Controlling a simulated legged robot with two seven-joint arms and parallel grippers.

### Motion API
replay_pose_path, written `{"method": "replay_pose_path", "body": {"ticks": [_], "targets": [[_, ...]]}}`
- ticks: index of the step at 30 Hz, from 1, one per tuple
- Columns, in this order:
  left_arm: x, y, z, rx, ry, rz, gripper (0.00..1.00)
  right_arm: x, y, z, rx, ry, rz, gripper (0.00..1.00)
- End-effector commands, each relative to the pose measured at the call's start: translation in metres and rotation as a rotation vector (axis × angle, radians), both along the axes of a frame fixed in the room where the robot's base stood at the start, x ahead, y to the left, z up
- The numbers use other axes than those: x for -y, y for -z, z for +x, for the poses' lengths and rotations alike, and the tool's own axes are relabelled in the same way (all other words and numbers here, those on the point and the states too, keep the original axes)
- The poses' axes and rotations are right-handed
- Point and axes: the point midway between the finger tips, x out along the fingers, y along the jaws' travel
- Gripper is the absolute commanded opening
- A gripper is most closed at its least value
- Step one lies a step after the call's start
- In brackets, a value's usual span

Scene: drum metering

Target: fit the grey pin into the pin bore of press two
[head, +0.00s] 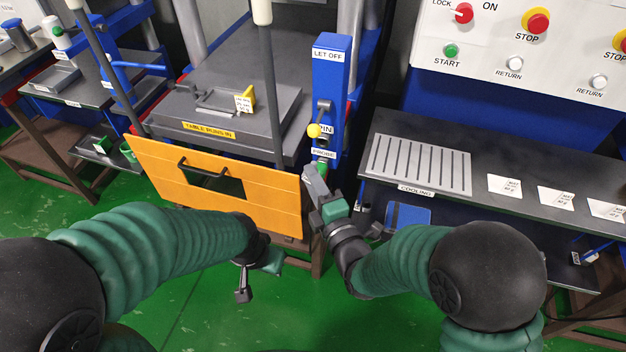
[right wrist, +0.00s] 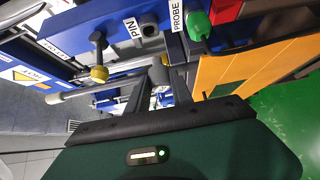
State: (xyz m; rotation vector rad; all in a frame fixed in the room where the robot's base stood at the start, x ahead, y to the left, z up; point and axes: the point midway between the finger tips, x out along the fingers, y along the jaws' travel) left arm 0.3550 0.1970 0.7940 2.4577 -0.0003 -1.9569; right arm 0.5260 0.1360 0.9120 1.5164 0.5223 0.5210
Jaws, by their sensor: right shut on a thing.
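My right gripper (head: 315,180) is at the foot of press two's blue post (head: 331,75), just below the PROBE label. In the right wrist view its two fingers (right wrist: 163,88) are shut on the grey pin (right wrist: 158,73), of which a rounded grey end shows. In the head view I cannot make out the pin. The pin bore (head: 323,141) is beside the PIN label, and shows as a dark round socket in the wrist view (right wrist: 149,26). The pin is apart from it. My left gripper (head: 257,280) hangs low before the orange guard; its jaw opening is unclear.
A yellow-knobbed lever (head: 314,130) stands beside the bore, and a green probe handle (right wrist: 198,26) below it. The orange guard (head: 215,190) is left of my right gripper. The dark bench with the cooling rack (head: 418,165) is on the right.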

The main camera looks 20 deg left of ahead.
Motion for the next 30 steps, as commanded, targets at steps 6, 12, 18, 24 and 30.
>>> {"method": "replay_pose_path", "body": {"ticks": [6, 12, 18, 24, 30], "targets": [[0.0, 0.0, 0.0, 0.0, 0.0, 0.0, 0.0, 0.0, 0.0, -0.001, 0.0, 0.0, 0.0, 0.0], [0.0, 0.009, 0.0, 0.0, 0.0, 0.0, 0.0, 0.0, 0.003, -0.001, 0.002, -0.004, 0.01, 0.0], [0.0, 0.012, 0.0, 0.0, 0.0, 0.0, 0.0, 0.0, 0.002, 0.018, 0.002, -0.003, 0.017, 0.0], [0.0, 0.016, 0.0, 0.0, 0.0, 0.0, 0.0, 0.001, 0.001, 0.041, 0.003, -0.004, 0.016, 0.0], [0.0, 0.017, 0.0, 0.0, 0.0, 0.0, 0.0, 0.002, 0.001, 0.055, 0.001, -0.004, 0.015, 0.0]]}}
